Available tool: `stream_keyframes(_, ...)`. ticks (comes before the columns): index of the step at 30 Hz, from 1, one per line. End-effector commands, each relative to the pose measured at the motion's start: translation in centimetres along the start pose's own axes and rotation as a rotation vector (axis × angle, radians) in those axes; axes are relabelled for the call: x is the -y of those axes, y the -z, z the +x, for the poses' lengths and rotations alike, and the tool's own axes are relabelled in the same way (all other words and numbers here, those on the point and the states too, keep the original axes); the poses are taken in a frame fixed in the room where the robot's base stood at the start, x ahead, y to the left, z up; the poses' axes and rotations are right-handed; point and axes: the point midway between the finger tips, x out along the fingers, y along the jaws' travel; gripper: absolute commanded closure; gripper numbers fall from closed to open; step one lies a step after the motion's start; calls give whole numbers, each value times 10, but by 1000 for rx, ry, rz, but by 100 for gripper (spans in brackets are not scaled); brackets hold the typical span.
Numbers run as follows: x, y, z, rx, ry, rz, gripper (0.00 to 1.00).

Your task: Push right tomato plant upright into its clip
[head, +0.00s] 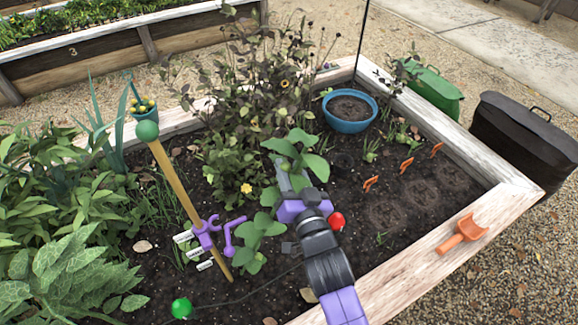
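A wooden stake (172,188) with a green ball on top leans in the soil at centre left. A purple clip (206,229) sits on its lower part, with a purple hooked piece (231,240) just to the right. A broad-leaved plant (254,240) stands right of these. More broad leaves (313,166) show above and behind my gripper (283,172). I cannot tell whether both leaf clusters are one plant. A red tomato (337,221) shows right of my wrist. My gripper reaches away over the bed, among the leaves. Its fingertips are partly hidden; contact is unclear.
A dark-leaved bush (245,90) stands behind. A blue pot (348,112), orange markers (405,165) and bare soil lie right. An orange trowel (463,235) rests on the wooden rim (415,262). A green ball (181,309) lies front left. Dense leaves (60,200) fill the left.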

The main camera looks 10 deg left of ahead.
Motion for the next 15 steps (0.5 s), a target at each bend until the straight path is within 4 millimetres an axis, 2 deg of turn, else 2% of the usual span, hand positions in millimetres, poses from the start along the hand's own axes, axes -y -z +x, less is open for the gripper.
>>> stream_keyframes(4, 0, 0, 11, -1, 0, 0, 67)
stream_keyframes(13, 0, 0, 13, 1, 0, 0, 67)
stream_keyframes(15, 0, 0, 13, 0, 0, 0, 79)
